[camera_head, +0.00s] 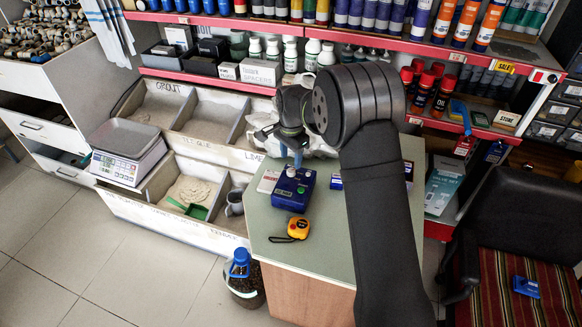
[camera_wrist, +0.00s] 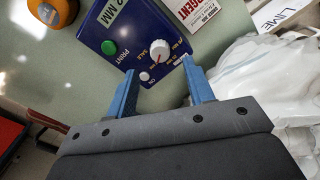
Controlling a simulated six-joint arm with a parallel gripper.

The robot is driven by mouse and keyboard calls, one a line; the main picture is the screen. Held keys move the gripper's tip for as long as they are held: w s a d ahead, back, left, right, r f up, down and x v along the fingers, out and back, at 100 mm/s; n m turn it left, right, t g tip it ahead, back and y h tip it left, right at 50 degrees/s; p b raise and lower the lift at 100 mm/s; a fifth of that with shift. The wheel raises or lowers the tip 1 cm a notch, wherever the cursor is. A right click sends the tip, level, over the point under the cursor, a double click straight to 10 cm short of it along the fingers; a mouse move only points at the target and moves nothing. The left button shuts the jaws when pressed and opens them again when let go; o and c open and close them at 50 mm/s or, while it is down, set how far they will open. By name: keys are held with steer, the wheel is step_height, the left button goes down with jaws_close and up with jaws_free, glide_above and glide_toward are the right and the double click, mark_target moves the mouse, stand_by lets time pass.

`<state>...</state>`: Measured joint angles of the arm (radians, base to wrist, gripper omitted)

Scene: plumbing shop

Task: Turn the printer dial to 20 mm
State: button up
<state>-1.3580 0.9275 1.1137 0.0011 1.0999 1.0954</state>
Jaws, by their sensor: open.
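The blue label printer (camera_head: 292,188) stands on the green counter. In the wrist view the printer (camera_wrist: 120,24) shows its top face with a white dial (camera_wrist: 160,50), a green button (camera_wrist: 109,47), a small white button and a display reading in "2 MM", partly cut off by the frame's edge. The dial has a red pointer mark; the setting it points at is too small to read. My gripper (camera_wrist: 158,88) is open, its blue fingers apart at the printer's near edge, with the dial ahead of the gap. In the head view my gripper (camera_head: 298,158) is above the printer's back part.
A yellow tape measure (camera_head: 298,228) lies on the counter (camera_head: 330,250) in front of the printer. A red-and-white box (camera_head: 268,181) stands left of the printer. White plastic bags (camera_wrist: 262,75) lie close by on the right in the wrist view.

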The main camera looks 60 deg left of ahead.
mark_target(291, 170)
step_height(291, 170, down, 5)
steer(key=shift+f, duration=0.1)
stand_by(0.3)
steer(key=c, duration=1)
